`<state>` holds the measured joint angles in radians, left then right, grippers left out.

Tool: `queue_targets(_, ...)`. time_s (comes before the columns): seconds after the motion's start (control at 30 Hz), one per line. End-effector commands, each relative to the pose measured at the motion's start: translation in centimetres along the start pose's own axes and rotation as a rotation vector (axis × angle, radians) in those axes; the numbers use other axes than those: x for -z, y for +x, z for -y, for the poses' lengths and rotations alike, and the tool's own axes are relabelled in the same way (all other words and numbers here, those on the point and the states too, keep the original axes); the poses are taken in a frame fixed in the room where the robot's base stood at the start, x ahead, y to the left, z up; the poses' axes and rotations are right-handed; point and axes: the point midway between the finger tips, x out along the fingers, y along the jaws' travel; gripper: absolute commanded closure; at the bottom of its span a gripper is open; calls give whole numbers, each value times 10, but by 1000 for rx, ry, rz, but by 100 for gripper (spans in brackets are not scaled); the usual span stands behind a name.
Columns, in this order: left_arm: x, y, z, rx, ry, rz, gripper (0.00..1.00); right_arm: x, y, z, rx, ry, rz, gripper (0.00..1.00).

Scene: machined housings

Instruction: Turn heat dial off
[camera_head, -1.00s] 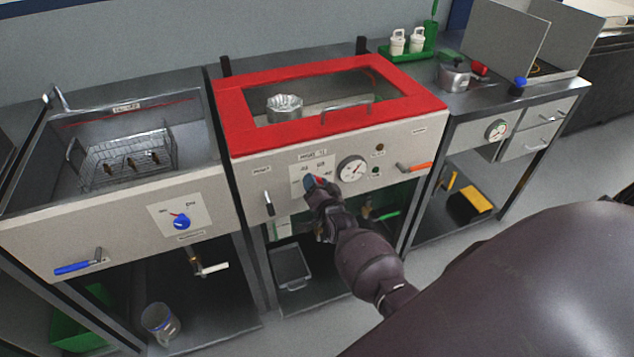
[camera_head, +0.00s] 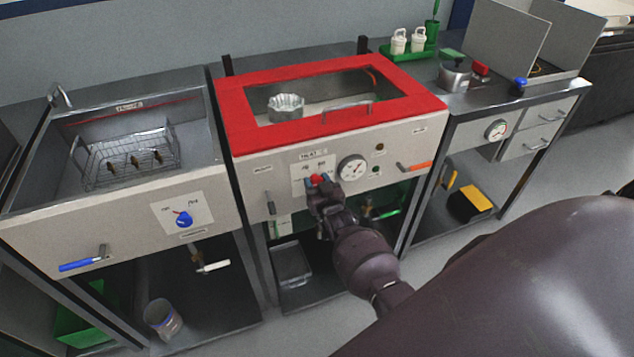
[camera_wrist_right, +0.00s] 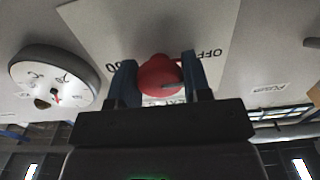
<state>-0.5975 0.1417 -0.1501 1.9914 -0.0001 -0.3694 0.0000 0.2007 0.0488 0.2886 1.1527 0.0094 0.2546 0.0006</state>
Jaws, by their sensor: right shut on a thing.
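The red heat dial (camera_head: 318,179) sits on a pale label plate marked HEAT, on the front panel of the red-framed unit. My right gripper (camera_head: 320,184) is at the dial, with blue fingers on either side of it. In the right wrist view the red knob (camera_wrist_right: 159,75) sits between the two fingers (camera_wrist_right: 158,82), which are shut on it. A dark pointer mark shows on the knob's right side, and the printed word OFF is on the plate to its upper right. My left gripper is not in view.
A round gauge (camera_head: 352,168) is just right of the dial. A black-and-grey lever (camera_head: 270,202) hangs to the left and an orange-handled lever (camera_head: 413,167) to the right. The left unit has a blue dial (camera_head: 183,218) and a wire basket (camera_head: 128,160).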

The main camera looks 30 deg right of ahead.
Motion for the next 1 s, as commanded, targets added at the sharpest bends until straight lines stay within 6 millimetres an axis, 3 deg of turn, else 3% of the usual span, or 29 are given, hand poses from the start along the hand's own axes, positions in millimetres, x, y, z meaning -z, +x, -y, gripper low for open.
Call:
queue_targets(0.5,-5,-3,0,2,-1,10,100,0,0,0,1,-21,1,79)
queue_targets(0.53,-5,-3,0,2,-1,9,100,0,0,0,1,-21,1,53)
queue_targets(0.67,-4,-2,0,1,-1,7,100,0,0,0,0,-21,1,33)
queue_targets(1.0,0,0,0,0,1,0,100,0,-2,0,0,-19,1,30)
